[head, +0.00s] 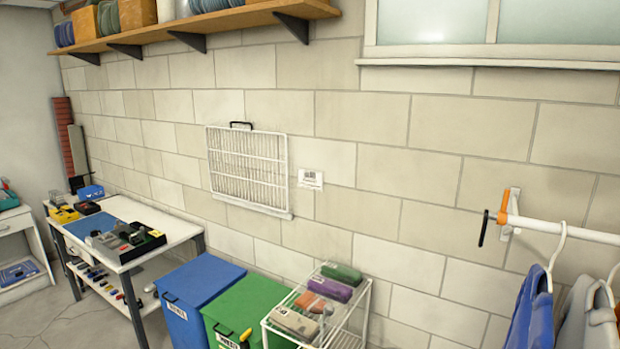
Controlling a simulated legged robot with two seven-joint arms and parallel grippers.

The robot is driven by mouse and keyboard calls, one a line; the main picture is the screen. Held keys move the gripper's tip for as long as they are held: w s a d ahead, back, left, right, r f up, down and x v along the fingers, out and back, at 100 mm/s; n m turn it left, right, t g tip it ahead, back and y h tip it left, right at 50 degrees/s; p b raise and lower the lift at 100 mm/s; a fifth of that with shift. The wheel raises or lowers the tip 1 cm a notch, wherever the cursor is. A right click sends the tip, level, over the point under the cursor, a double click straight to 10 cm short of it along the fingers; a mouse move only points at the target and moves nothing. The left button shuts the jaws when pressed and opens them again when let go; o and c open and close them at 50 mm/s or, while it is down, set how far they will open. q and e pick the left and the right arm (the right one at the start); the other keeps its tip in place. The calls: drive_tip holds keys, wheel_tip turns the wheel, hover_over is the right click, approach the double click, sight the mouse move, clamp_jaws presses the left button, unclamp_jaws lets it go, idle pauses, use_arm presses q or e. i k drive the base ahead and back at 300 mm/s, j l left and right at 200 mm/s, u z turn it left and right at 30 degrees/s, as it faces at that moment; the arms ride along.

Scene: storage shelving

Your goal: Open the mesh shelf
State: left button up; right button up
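The white wire mesh shelf (247,168) is on the block wall at the middle left. It looks folded up flat against the wall. A black handle (241,124) sits at the middle of its top edge, and a pale bar (262,207) runs along its bottom edge. Neither of my grippers is in the head view, so nothing of mine is seen touching the shelf.
A blue bin (200,287), a green bin (246,304) and a wire rack (362,290) stand below. A workbench (183,230) with tools is at left. A wooden shelf (222,21) hangs above. A rail (565,230) with hanging clothes is at right.

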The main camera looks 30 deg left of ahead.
sight(278, 134)
drive_tip(key=i+j+u, duration=0.15)
drive_tip(key=u, duration=0.2)
drive_tip(key=i+j+u, duration=0.1)
drive_tip(key=u, duration=0.2)
drive_tip(key=i+u, duration=0.35)
drive_tip(key=k+j, duration=0.05)
drive_tip(key=k, duration=0.05)
